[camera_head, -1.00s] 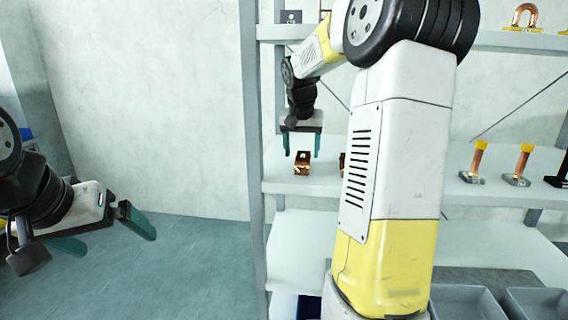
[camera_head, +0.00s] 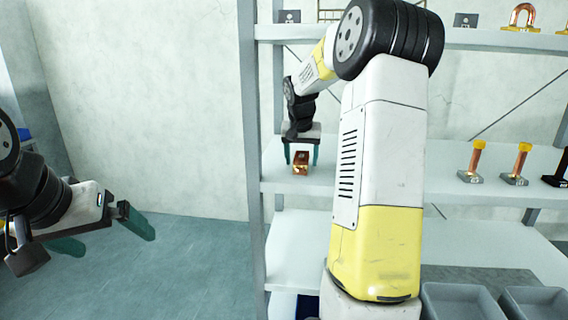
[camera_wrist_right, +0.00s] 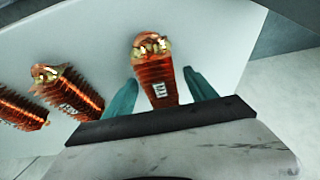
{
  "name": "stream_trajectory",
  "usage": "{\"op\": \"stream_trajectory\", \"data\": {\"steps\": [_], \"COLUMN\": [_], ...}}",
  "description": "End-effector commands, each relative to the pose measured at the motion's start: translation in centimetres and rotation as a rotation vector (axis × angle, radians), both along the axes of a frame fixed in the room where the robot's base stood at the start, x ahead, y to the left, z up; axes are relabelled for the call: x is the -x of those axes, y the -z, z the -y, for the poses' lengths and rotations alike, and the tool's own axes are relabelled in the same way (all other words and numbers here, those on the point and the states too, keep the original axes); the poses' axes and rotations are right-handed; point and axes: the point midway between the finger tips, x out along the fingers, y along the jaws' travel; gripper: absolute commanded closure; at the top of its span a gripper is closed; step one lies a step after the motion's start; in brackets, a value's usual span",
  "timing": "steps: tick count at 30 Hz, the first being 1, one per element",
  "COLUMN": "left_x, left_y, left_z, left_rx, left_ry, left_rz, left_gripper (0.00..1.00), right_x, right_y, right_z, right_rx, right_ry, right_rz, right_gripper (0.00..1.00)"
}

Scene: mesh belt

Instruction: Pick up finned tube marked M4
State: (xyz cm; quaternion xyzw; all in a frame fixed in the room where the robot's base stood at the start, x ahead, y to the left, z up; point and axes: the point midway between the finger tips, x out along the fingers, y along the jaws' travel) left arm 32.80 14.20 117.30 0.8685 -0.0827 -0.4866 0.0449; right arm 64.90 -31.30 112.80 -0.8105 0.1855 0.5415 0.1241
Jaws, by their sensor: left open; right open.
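A copper finned tube (camera_wrist_right: 157,72) stands between the two teal fingers of my right gripper (camera_wrist_right: 160,78) in the right wrist view. The fingers are open, one on each side, with a gap to the tube. A pale marking shows on its side, but I cannot read it surely. In the head view the same tube (camera_head: 301,168) stands on the middle shelf, below the palm of my right gripper (camera_head: 301,158). Two more finned tubes (camera_wrist_right: 70,92) (camera_wrist_right: 22,109) stand to the left in the wrist view. My left gripper (camera_head: 116,240) is open and empty, away from the shelf.
The white middle shelf (camera_head: 440,195) also bears copper pieces with yellow tops (camera_head: 475,158) at the right. Grey bins (camera_head: 460,300) stand lower right. A shelf post (camera_head: 249,150) rises just left of my right gripper. My right arm hides the shelf's middle.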

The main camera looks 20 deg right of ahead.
Motion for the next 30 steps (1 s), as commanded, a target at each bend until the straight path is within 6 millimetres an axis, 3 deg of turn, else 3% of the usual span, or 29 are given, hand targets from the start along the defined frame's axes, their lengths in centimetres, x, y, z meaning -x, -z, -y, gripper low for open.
{"op": "stream_trajectory", "data": {"steps": [20, 23, 30], "left_x": [0.0, 0.0, 0.0], "left_y": [0.0, 0.0, 0.0], "left_z": [0.0, 0.0, 0.0], "left_rx": [0.0, 0.0, 0.0], "left_ry": [0.0, 0.0, 0.0], "left_rz": [0.0, 0.0, 0.0], "left_gripper": [0.0, 0.0, 0.0], "right_x": [0.01, 0.02, 0.01], "right_y": [0.51, 0.5, 0.48], "right_z": [-0.02, -0.01, -0.01], "right_rx": [0.0, 0.0, 0.0], "right_ry": [-0.001, 0.0, 0.0], "right_rz": [0.0, 0.0, 0.0], "right_gripper": [0.35, 0.5, 0.97]}}
